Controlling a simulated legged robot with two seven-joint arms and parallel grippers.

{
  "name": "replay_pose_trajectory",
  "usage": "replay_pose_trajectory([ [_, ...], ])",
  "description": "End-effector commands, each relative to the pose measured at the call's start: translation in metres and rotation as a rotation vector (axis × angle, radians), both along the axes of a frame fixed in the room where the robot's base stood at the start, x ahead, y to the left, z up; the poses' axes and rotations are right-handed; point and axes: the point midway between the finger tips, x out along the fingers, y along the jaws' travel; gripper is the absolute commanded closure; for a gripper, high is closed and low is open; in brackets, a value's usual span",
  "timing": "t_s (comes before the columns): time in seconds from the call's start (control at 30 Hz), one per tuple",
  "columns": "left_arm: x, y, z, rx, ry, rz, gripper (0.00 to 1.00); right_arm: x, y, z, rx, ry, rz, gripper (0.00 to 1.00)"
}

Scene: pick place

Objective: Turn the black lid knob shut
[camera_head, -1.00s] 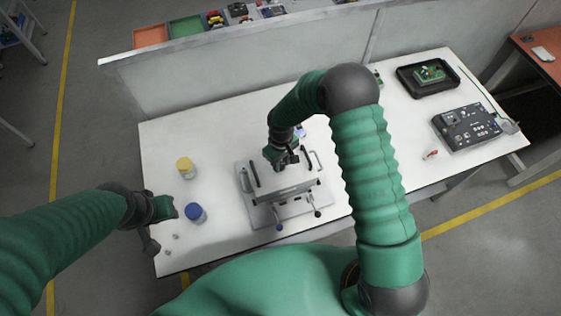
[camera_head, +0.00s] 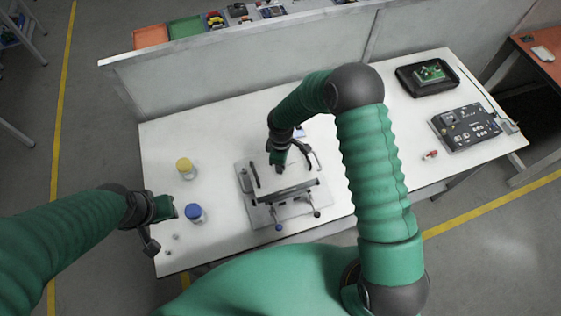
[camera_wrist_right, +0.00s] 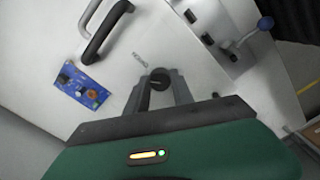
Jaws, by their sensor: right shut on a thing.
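The black lid knob (camera_wrist_right: 158,80) shows in the right wrist view between the two fingers of my right gripper (camera_wrist_right: 159,92). The fingers are shut on it. The knob sits on the pale lid (camera_wrist_right: 190,60) of a fixture, near small marked lettering. In the head view my right gripper (camera_head: 278,168) is over the fixture (camera_head: 262,216), and the arm comes down from above; the knob itself is hidden there. My left gripper (camera_head: 165,208) hangs at the table's left edge, away from the fixture; its jaw opening is unclear.
A black handle (camera_wrist_right: 104,34) and a blue circuit board (camera_wrist_right: 82,88) are near the knob. Yellow-lidded (camera_head: 185,165) and blue-lidded (camera_head: 194,212) jars stand left of the fixture. A black tray (camera_head: 405,82) and a control box (camera_head: 465,130) lie to the right.

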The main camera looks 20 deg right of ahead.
Motion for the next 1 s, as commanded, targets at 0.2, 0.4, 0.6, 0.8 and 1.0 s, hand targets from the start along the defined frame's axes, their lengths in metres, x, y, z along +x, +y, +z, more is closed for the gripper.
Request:
replay_pose_trajectory([
  [0.2,0.0,0.0,0.004,0.0,0.0,0.0,0.67,0.0,0.0,0.001,0.001,-0.001,0.203,1.0],
  [0.4,0.0,0.0,0.008,0.0,0.0,0.0,0.67,0.0,0.0,0.001,0.001,0.001,0.394,1.0],
  [0.6,0.0,0.0,0.012,0.0,0.0,0.0,0.67,0.0,0.0,0.001,0.001,-0.001,0.579,1.0],
  [0.8,0.0,0.0,0.015,0.0,0.0,0.0,0.67,0.0,0.0,0.001,0.002,-0.001,0.739,1.0],
  [1.0,0.0,0.0,0.018,0.0,0.0,0.0,0.67,0.001,0.0,0.001,0.001,-0.002,0.856,1.0],
])
